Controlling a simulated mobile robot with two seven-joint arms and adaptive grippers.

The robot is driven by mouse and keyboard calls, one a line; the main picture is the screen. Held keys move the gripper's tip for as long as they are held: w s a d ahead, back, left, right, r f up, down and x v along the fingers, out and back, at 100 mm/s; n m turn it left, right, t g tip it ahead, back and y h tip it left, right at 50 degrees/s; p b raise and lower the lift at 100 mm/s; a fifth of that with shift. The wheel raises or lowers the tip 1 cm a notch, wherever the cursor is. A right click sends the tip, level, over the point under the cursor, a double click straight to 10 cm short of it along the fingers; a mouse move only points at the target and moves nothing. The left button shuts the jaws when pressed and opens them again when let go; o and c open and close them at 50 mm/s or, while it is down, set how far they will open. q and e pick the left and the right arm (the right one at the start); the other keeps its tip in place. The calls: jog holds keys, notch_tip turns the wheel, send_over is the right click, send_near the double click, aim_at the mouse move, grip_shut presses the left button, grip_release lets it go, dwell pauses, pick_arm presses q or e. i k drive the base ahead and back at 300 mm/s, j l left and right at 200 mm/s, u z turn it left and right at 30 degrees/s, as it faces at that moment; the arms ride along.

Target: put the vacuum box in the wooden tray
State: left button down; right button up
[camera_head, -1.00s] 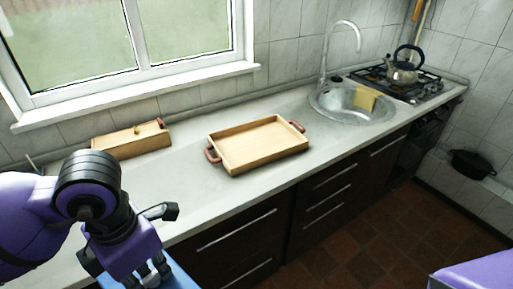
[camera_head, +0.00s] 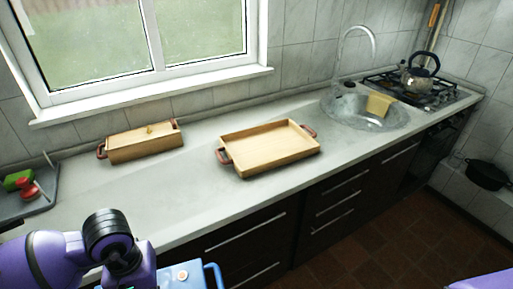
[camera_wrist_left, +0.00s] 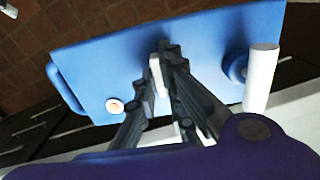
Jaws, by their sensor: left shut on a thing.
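The vacuum box is a blue box with a handle and a white round knob; it shows at the bottom edge of the head view (camera_head: 190,279) and large in the left wrist view (camera_wrist_left: 100,65). My left gripper (camera_wrist_left: 165,62) is shut on a part of the box's face, holding it in front of the counter. The wooden tray (camera_head: 268,150), pale wood with reddish handles, lies empty on the counter, up and to the right of the box. My right gripper is not in view; a purple part of mine shows at the lower right.
A wooden box with a lid (camera_head: 145,147) stands by the window to the left of the tray. A dark tray (camera_head: 42,203) with green and red items is at the far left. The sink (camera_head: 365,112) and kettle (camera_head: 419,79) are to the right. The counter around the wooden tray is clear.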

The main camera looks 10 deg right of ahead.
aim_at(265, 152)
jog(key=i+l+u, duration=0.2)
jog(key=l, duration=1.45)
jog(key=l+u, duration=0.2)
jog(key=l, duration=1.45)
jog(key=i, duration=0.05)
